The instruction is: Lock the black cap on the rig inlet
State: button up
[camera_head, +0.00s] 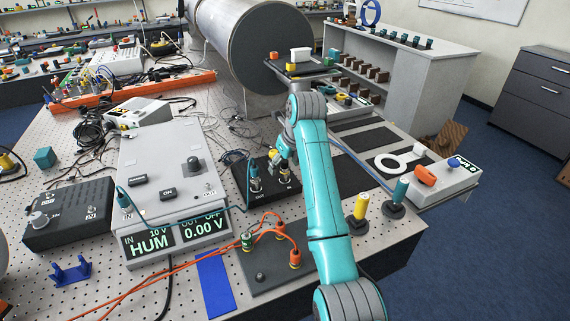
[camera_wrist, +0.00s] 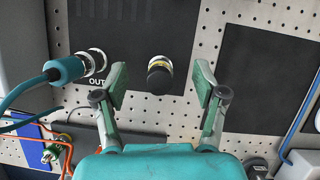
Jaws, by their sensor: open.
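The black cap (camera_wrist: 158,82) sits on the end of a round metal fitting with a silver and yellow ring (camera_wrist: 160,62), at the right side of the black box (camera_wrist: 125,35) in the wrist view. I cannot tell whether the cap is locked. My gripper (camera_wrist: 161,84) is open, with one green-padded finger on each side of the cap and a visible gap to both. In the head view, my gripper (camera_head: 279,150) is over the black box (camera_head: 268,187), partly hiding the fitting at its right.
A teal plug and cable (camera_wrist: 66,69) join the box's OUT socket, left of the cap. A grey meter unit (camera_head: 165,175) stands left of the box. Orange leads (camera_head: 270,225) are in front. Yellow and teal posts (camera_head: 360,207) stand at right. A dark flat panel (camera_wrist: 265,80) lies right.

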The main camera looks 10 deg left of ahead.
jog(key=shift+w, duration=0.1)
jog(key=n+g, duration=0.1)
jog(key=n, duration=0.2)
jog(key=shift+y, duration=0.4)
jog(key=n+g, duration=0.1)
jog(key=n, duration=0.2)
jog(key=shift+y, duration=0.3)
jog(key=shift+n, duration=0.4)
jog(key=n+g, duration=0.1)
jog(key=n, duration=0.2)
jog(key=shift+r, duration=0.1)
jog(key=shift+n+g, duration=0.7)
jog(key=shift+n, duration=0.7)
